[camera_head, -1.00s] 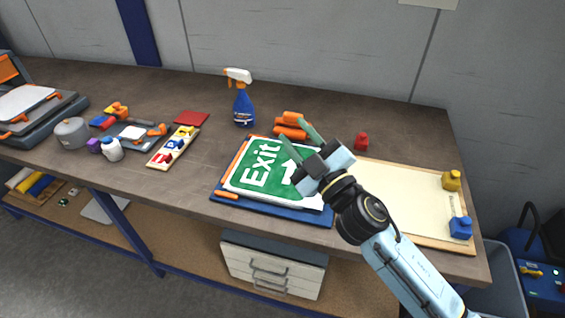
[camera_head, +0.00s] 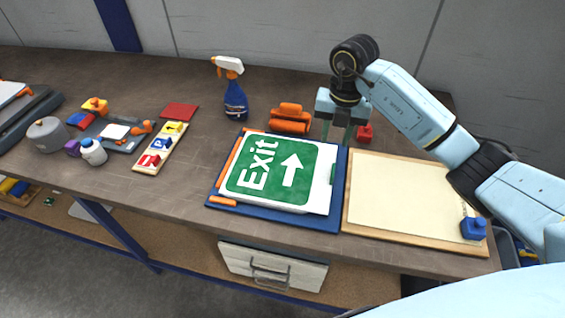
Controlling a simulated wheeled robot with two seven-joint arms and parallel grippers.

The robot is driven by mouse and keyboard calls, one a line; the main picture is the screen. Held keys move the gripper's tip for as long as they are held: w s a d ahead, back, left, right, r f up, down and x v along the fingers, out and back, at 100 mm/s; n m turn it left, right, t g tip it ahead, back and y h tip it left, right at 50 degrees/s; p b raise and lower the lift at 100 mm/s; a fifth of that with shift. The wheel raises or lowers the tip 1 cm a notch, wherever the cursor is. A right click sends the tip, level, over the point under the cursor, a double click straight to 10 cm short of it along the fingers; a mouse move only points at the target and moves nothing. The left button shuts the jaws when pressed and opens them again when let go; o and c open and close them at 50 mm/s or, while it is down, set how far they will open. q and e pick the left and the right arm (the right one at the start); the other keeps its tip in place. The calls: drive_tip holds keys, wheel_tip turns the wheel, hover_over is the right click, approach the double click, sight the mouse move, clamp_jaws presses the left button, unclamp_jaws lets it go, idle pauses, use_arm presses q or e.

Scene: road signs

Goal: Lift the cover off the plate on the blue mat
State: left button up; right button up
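A green and white Exit plate (camera_head: 268,172) with an arrow lies flat on the blue mat (camera_head: 225,198). A white sheet edge (camera_head: 325,188) with a small green patch shows along the plate's right side. It may be the cover, but I cannot tell it clearly from the plate. My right gripper (camera_head: 336,140) points down at the plate's back right corner, its green fingers apart with nothing visible between them. I cannot tell whether the fingertips touch anything. My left gripper is not in view.
Orange rollers (camera_head: 290,118) and a spray bottle (camera_head: 235,92) stand behind the mat. A red block (camera_head: 365,134) is close to my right gripper. A cream board (camera_head: 400,200) with a blue block (camera_head: 473,229) lies to the right. Bare tabletop lies left of the mat.

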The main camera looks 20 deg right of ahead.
hover_over(333, 174)
drive_tip(key=f, duration=0.8)
drive_tip(key=shift+w, duration=0.4)
drive_tip(key=f, duration=0.2)
drive_tip(key=f+p, duration=0.1)
drive_tip(key=f, duration=0.1)
drive_tip(key=shift+s, duration=0.4)
drive_tip(key=shift+f, duration=0.6)
clamp_jaws()
